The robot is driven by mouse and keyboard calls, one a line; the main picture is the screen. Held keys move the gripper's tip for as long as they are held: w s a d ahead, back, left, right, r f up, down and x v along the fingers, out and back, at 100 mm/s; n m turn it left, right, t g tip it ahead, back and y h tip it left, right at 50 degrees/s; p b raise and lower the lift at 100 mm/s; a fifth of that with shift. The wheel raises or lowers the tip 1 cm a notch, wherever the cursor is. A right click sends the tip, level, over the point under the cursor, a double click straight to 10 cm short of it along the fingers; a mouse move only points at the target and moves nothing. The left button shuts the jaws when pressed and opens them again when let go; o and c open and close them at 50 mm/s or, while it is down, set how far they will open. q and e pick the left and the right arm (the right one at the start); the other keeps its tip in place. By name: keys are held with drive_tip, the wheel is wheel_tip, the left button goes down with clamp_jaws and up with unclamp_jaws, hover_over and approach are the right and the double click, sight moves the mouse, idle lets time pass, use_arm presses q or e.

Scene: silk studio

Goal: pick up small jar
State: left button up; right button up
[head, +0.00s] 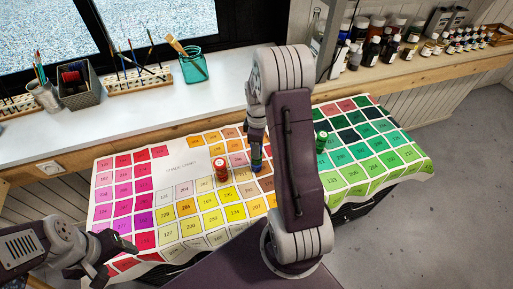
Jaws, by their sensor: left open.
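Several small jars stand on the printed colour-chart cloth (180,170). A red jar (221,170) stands upright left of my right arm. A green jar (321,142) stands on the other side of that arm. Which one is the small jar I cannot tell. My left gripper (112,252) is open and empty at the cloth's lower left corner, well apart from the jars.
A white sill (120,122) behind holds a teal glass of brushes (194,66), a dark basket (79,88) and brush racks (138,80). Bottles (390,48) line a shelf at the back right. The cloth's left half is mostly clear. Grey floor (450,180) lies at right.

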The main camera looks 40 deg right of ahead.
clamp_jaws()
